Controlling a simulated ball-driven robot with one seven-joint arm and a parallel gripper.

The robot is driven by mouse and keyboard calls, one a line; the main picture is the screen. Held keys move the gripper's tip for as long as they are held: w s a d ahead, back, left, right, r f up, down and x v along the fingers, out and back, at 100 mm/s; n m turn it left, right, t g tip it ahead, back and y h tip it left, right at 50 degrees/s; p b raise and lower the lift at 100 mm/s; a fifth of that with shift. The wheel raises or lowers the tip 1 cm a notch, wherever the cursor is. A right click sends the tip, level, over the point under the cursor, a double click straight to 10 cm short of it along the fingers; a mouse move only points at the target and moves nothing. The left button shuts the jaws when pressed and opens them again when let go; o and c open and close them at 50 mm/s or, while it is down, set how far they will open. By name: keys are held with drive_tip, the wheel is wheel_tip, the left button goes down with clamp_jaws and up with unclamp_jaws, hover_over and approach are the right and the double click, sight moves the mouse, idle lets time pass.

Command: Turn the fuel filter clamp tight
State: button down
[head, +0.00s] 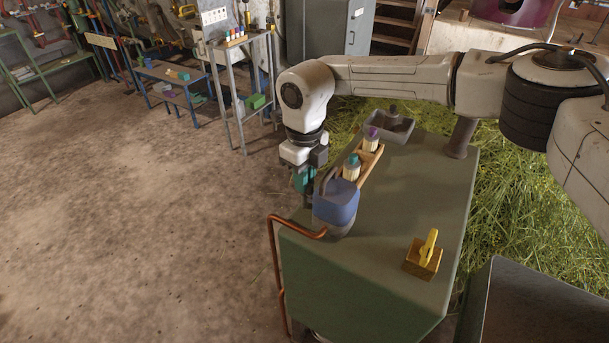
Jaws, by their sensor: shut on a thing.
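My gripper (307,196) points down at the left edge of the green bench top, with teal parts at its fingers. A copper pipe (275,250) bends around the bench's front left corner, just below the gripper.
On the green bench (395,215) stand a wooden rack with bottles (361,160), a grey tray (388,126) and a yellow lever on a block (427,252). My arm spans above the bench's back. Straw lies behind; the concrete floor at left is open.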

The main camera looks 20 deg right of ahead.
drive_tip(key=shift+w+r+n, duration=0.1)
drive_tip(key=shift+n, duration=1)
drive_tip(key=c, duration=1.4)
unclamp_jaws()
drive_tip(key=shift+r, duration=0.1)
wheel_tip(320, 180, up, 10)
drive_tip(key=shift+r+b, duration=0.25)
drive_tip(key=shift+b, duration=0.05)
